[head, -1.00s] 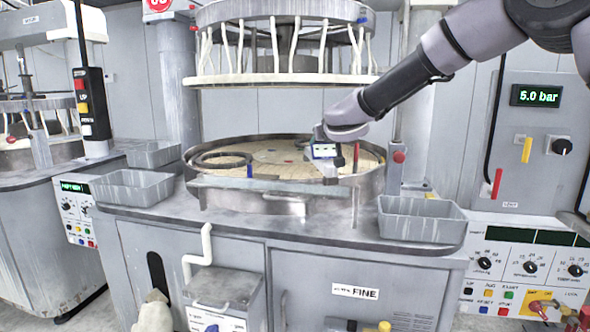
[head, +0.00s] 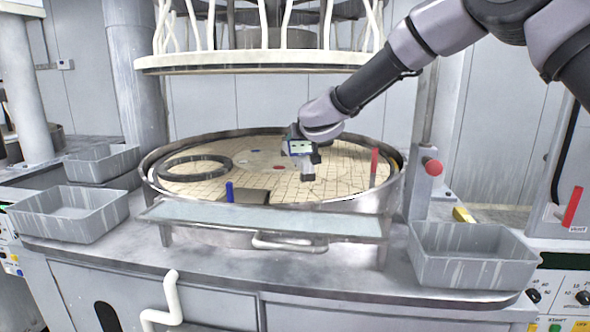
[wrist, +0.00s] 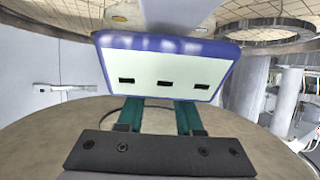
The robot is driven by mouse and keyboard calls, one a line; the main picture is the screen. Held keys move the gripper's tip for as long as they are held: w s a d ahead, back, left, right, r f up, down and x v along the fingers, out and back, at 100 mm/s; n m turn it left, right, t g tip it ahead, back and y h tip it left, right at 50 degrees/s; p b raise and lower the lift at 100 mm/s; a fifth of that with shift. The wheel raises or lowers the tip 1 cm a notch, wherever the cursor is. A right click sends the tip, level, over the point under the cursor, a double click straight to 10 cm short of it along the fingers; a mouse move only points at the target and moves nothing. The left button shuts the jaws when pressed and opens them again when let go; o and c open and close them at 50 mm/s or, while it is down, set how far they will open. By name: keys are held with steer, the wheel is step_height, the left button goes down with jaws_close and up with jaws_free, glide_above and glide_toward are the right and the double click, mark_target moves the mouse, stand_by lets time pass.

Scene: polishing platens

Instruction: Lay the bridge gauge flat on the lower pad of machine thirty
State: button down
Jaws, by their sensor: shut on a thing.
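The bridge gauge (head: 300,147) is a small blue-edged box with a lit display, held in my gripper (head: 308,135). In the wrist view the gauge (wrist: 165,68) shows a pale face with three dark slots and a blue rim. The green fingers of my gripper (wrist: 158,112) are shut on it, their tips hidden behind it. The lower pad (head: 345,165) is a tan, gridded disc inside a round metal rim. The gauge appears over the right-middle part of the pad; I cannot tell whether it touches.
A dark ring (head: 195,168) lies on the pad's left. A blue post (head: 229,191) and a red post (head: 374,167) stand near the rim. A shelf (head: 260,218) crosses the front. Grey trays (head: 70,212) and (head: 470,255) flank it. The upper plate (head: 250,62) hangs above.

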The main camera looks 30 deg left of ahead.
mark_target(303, 157)
steer(key=shift+f, duration=3.4)
steer(key=shift+f, duration=0.1)
steer(key=c, duration=0.6)
jaws_free()
steer(key=shift+o, duration=0.2)
steer(key=shift+d, duration=0.1)
steer(key=v, duration=1.2)
